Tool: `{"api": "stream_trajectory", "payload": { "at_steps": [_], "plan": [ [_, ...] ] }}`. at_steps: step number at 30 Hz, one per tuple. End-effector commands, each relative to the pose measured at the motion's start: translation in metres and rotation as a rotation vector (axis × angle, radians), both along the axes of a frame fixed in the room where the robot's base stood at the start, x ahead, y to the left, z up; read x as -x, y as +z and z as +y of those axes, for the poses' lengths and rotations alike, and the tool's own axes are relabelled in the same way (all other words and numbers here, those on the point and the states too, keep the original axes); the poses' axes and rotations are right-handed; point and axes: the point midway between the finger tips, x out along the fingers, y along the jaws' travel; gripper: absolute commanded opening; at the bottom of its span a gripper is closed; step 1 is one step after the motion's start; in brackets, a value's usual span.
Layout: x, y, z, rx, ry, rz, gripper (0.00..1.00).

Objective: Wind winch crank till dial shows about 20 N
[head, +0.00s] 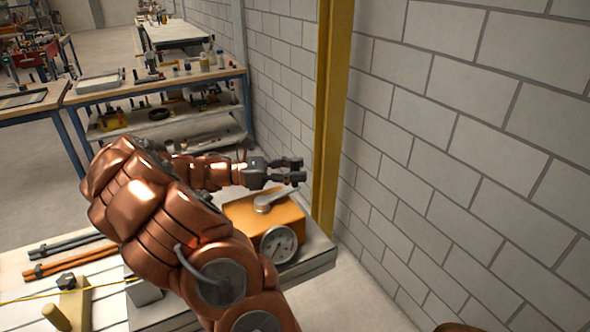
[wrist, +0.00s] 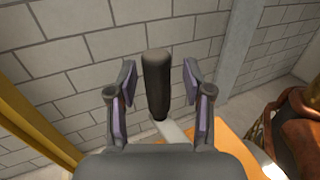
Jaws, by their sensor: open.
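The winch is an orange box (head: 250,220) with a grey crank arm (head: 280,196) on top. My gripper (head: 298,170) is above the winch, pointing right. In the wrist view the black crank handle (wrist: 156,84) stands upright between my open fingers, with a gap on both sides. The crank arm (wrist: 172,132) and part of the orange box (wrist: 238,155) show below it. In the head view the handle is hard to make out at the fingers.
A yellow post (head: 332,110) stands close behind the winch, beside a grey block wall (head: 470,130). Orange rods (head: 70,262), a yellow cord (head: 40,296) and a wooden peg (head: 56,318) lie at left. A cluttered workbench (head: 160,88) stands farther back.

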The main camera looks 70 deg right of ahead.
Motion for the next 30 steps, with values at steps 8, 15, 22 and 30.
{"api": "stream_trajectory", "payload": {
  "at_steps": [8, 15, 22, 30],
  "plan": [
    [-0.003, 0.0, 0.001, 0.0, 0.002, -0.001, 0.51],
    [-0.032, -0.001, 0.014, -0.002, 0.004, -0.001, 0.51],
    [-0.074, -0.001, 0.033, -0.001, 0.006, -0.003, 0.51],
    [-0.103, -0.001, 0.048, 0.0, 0.003, -0.002, 0.51]
  ]
}}
